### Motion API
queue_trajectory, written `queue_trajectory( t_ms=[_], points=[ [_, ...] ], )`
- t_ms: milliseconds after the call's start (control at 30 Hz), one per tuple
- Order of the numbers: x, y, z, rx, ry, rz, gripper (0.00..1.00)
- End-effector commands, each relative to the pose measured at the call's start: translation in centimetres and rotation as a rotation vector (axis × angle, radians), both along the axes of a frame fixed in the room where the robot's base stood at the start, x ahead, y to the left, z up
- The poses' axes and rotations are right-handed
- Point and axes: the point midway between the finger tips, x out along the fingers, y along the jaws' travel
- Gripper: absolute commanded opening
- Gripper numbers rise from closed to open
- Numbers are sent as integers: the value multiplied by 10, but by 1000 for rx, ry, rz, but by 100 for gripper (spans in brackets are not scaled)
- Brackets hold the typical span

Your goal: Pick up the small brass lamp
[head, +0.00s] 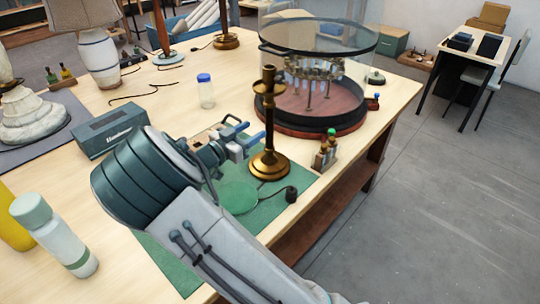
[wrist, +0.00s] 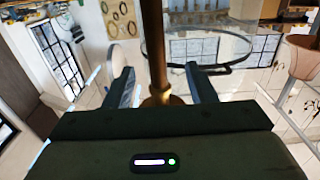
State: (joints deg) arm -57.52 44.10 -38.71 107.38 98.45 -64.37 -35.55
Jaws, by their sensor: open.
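The small brass lamp (head: 269,164) stands upright on the green mat, with a round base, a thin stem and no shade. My gripper (head: 249,140) is open just left of the stem, at mid-height and pointing towards it. In the wrist view, the lamp's stem (wrist: 155,45) appears between the two spread fingers of my gripper (wrist: 160,78). I cannot tell how deep between the fingers the stem is. The jaws are not closed on it.
A glass display case (head: 312,85) stands close behind the lamp. A rack of small bottles (head: 325,152) is to its right, near the table edge. A black plug (head: 291,194) lies in front. A blue-capped jar (head: 206,92) and a grey box (head: 110,128) are left.

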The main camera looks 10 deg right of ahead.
Motion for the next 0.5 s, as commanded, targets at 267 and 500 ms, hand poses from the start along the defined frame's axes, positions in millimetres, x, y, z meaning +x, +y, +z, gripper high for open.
queue_trajectory(
  t_ms=[267,500],
  points=[
    [17,-22,0,0,0,2,51],
    [31,-52,0,-3,2,0,51]
  ],
)
